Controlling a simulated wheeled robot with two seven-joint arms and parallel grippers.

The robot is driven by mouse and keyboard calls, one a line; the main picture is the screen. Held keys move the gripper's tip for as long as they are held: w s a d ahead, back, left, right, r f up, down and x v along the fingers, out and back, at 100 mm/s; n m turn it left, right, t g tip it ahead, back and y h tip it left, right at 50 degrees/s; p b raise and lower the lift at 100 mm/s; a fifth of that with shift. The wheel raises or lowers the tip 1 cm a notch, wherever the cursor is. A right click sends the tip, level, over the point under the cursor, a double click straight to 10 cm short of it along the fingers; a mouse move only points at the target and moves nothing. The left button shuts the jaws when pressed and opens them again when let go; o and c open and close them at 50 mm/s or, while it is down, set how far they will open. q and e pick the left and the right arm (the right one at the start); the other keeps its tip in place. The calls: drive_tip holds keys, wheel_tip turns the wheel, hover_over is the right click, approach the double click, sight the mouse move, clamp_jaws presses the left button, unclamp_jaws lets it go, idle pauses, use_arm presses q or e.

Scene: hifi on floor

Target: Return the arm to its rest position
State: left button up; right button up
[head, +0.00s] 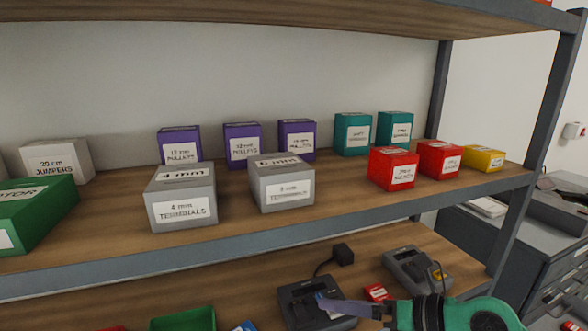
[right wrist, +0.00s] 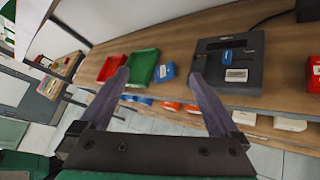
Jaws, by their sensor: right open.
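My right arm, green with a dark wrist, enters the head view from the lower right. Its gripper (head: 326,303) is at the lower shelf, in front of a dark device (head: 296,293) with a cable and plug. In the right wrist view the gripper (right wrist: 160,76) shows two purple-grey fingers spread wide with nothing between them. The same dark device (right wrist: 247,58) is beyond the right finger there, and a small blue item lies on it. I cannot tell whether the gripper touches the device. My left gripper is not in view.
The upper shelf (head: 237,228) holds grey terminal boxes (head: 182,198), purple boxes, teal boxes, and red boxes (head: 393,169). Its front edge runs above my right arm. Another dark device (head: 416,268) and a green bin (head: 184,319) are on the lower shelf. A grey post (head: 508,222) stands right.

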wheel_tip(320, 180, up, 9)
drive_tip(key=w+m+t+y, duration=0.1)
drive_tip(key=m+t+y, duration=0.2)
drive_tip(key=m+t, duration=0.3)
drive_tip(key=w+d+r+m+t+h, duration=0.25)
drive_tip(key=d+m+t+h, duration=0.2)
drive_tip(key=m, duration=0.45)
drive_tip(key=d+f+m+g+h, duration=0.3)
drive_tip(key=d+f+m+h, duration=1.05)
drive_tip(key=f+m, duration=0.4)
drive_tip(key=s+a+f+m+g+y, duration=0.2)
drive_tip(key=s+f+g, duration=0.4)
drive_tip(key=s+f, duration=0.3)
drive_tip(key=s+a+f+m+g+y, duration=0.25)
drive_tip(key=s+f+g, duration=0.35)
drive_tip(key=s+f, duration=0.3)
drive_tip(key=s+f+b, duration=0.1)
drive_tip(key=s+f, duration=0.2)
drive_tip(key=f, duration=2.3)
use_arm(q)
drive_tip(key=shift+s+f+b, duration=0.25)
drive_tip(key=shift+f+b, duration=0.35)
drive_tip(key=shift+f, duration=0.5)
use_arm(e)
drive_tip(key=s+d+f+g, duration=0.2)
drive_tip(key=s+d+f, duration=0.1)
drive_tip(key=s+f, duration=1)
drive_tip(key=s, duration=0.2)
drive_tip(key=shift+s+h, duration=0.35)
drive_tip(key=shift+s, duration=0.05)
